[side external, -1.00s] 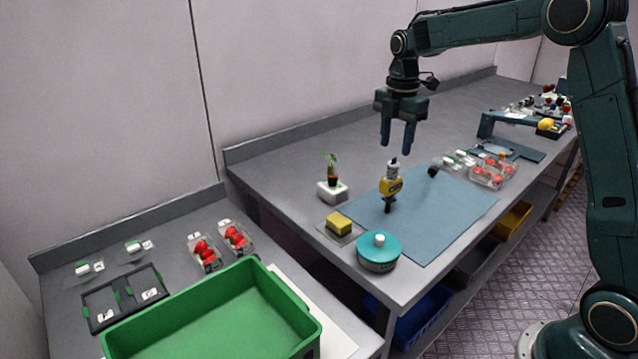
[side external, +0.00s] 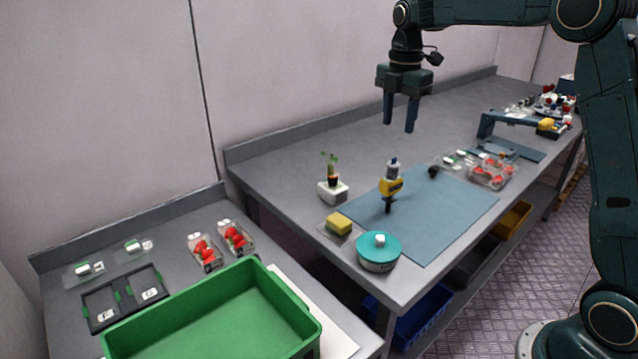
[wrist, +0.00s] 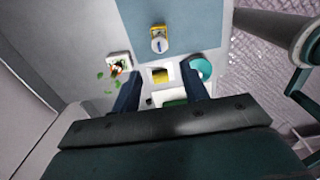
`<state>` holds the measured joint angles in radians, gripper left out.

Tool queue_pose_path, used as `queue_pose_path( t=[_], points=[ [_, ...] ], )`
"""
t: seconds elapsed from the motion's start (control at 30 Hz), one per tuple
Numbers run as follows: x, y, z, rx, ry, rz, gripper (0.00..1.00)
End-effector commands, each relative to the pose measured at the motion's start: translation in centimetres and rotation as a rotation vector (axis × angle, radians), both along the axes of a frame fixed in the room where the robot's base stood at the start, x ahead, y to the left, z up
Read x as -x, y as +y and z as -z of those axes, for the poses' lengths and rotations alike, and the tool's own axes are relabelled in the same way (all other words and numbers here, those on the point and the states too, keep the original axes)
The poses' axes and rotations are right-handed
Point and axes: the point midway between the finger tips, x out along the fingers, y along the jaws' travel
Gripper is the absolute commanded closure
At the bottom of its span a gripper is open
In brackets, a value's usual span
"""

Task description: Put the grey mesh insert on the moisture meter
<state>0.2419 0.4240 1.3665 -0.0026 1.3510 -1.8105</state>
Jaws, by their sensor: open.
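My gripper (side external: 399,127) is open and empty, raised well above the bench with its fingers pointing down. In the wrist view my gripper (wrist: 160,76) shows its two fingers wide apart. A yellow device with a black lower end (side external: 391,187) stands upright on the blue mat; it may be the moisture meter, but I cannot tell for sure. It also shows in the wrist view (wrist: 158,38), beyond my fingertips. I cannot make out a grey mesh insert with certainty in either view.
Near the blue mat (side external: 450,205) are a plant in a white holder (side external: 332,192), a yellow sponge (side external: 339,222) and a teal-lidded pot (side external: 379,252). Berry punnets (side external: 488,176) sit beyond the mat. A green crate (side external: 215,325) and black rack (side external: 124,298) occupy the lower bench.

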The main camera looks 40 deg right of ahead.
Motion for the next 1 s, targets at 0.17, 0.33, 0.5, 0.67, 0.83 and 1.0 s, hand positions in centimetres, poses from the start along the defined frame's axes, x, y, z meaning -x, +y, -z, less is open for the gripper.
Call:
queue_pose_path(
  t=[0.17,0.33,0.5,0.67,0.83,1.0],
  points=[
    [0.2,0.1,-0.2,0.001,-0.004,0.01,0.56],
    [1.3,0.9,-1.1,0.005,-0.025,0.074,0.56],
    [3.7,2.5,-2.8,0.007,-0.069,0.208,0.56],
    [6.9,4.3,-4.3,-0.001,-0.124,0.378,0.56],
    [10.6,6.0,-5.4,-0.024,-0.184,0.562,0.56],
    [14.4,7.6,-5.7,-0.061,-0.237,0.747,0.56]
  ],
)
